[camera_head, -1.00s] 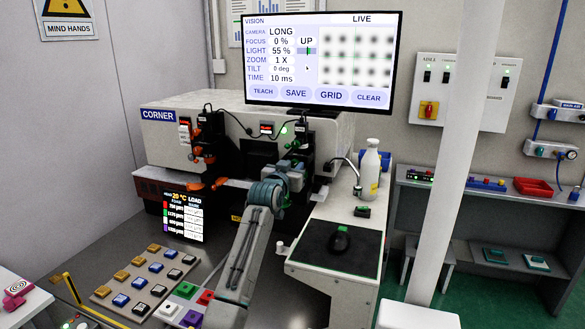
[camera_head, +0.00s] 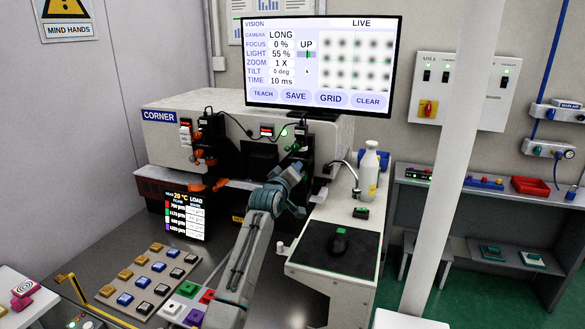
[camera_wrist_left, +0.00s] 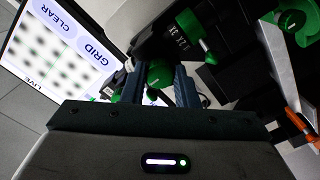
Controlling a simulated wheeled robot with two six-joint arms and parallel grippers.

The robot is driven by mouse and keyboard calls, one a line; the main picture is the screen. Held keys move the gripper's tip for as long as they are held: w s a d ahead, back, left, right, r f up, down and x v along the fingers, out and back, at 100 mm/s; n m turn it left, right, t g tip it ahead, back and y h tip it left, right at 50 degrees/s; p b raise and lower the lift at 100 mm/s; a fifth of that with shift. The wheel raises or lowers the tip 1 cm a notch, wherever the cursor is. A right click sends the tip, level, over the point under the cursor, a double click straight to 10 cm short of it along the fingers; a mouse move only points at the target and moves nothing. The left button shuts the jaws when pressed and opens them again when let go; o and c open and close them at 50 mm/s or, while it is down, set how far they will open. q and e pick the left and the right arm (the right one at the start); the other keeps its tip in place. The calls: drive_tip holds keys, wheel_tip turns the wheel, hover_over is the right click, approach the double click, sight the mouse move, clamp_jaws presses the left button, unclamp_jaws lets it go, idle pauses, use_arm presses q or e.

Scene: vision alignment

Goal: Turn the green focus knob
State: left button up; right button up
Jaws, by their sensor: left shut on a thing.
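The green focus knob (camera_wrist_left: 158,74) shows in the left wrist view between the two fingers of my left gripper (camera_wrist_left: 162,82), which is shut on it. In the head view my left wrist reaches the dark camera unit (camera_head: 300,150) on the right side of the machine; the fingertips and the knob are hidden there. The monitor (camera_head: 320,62) reads FOCUS 0 %, UP, and its live picture shows blurred dark spots. It also shows in the left wrist view (camera_wrist_left: 62,50). My right gripper is not in view.
Another green knob (camera_wrist_left: 291,20) shows at the upper right of the left wrist view. A second camera unit (camera_head: 205,140) stands at the left of the machine. A button panel (camera_head: 150,280) lies in front.

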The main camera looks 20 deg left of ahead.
use_arm(q)
drive_tip(key=n+p, duration=0.5)
drive_tip(key=n, duration=0.5)
drive_tip(key=shift+n+p, duration=0.3)
drive_tip(key=shift+p, duration=0.1)
idle(0.3)
drive_tip(key=o, duration=1)
drive_tip(key=shift+s, duration=0.1)
drive_tip(key=s+b, duration=0.3)
drive_tip(key=s, duration=0.7)
drive_tip(key=shift+s+a+b, duration=0.2)
drive_tip(key=shift+s+b, duration=0.1)
